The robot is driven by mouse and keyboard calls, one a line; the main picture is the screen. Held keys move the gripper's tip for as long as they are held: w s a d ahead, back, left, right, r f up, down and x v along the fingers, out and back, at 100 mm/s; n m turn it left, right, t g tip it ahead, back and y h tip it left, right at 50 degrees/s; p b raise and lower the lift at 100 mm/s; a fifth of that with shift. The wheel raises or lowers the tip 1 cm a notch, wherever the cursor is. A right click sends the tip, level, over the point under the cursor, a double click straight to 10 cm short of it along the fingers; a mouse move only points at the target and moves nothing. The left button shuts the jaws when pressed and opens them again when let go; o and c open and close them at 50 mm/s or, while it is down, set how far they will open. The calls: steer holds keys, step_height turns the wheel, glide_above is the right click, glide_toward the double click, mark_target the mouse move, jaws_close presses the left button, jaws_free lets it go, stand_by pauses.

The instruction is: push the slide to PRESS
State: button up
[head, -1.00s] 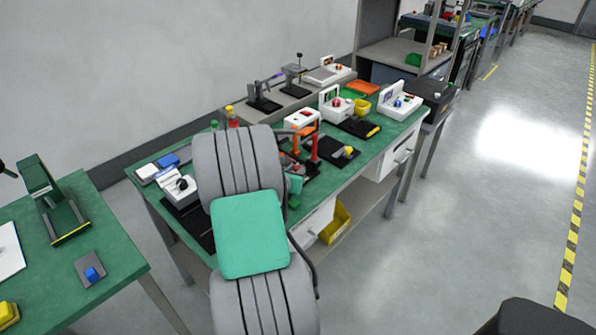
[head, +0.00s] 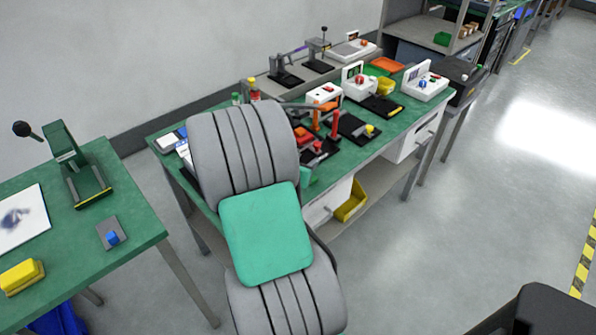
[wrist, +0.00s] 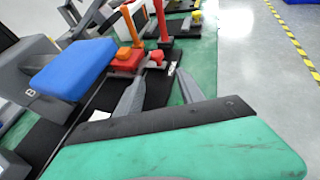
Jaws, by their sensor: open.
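No PRESS lettering is readable, so I cannot tell for certain which part is the slide. Candidates are the black plate with a yellow knob (head: 369,129) on the middle bench and the small grey plate with a blue knob (head: 112,237) on the left table. In the wrist view my gripper (wrist: 161,73) is open and empty, its two grey fingers apart over the bench. Just beyond the fingertips is a red fixture (wrist: 126,60) with orange and red uprights and a red knob. In the head view my arm hides my gripper.
A large blue block (wrist: 72,68) sits close on the wrist view's left, by a mark like "B". A green press-like stand (head: 82,170) and a yellow block (head: 22,276) are on the left table. A yellow bin (head: 351,201) is under the bench.

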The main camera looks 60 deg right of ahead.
steer(key=a, duration=0.4)
steer(key=s+a, duration=0.1)
steer(key=a, duration=0.1)
steer(key=shift+a, duration=0.1)
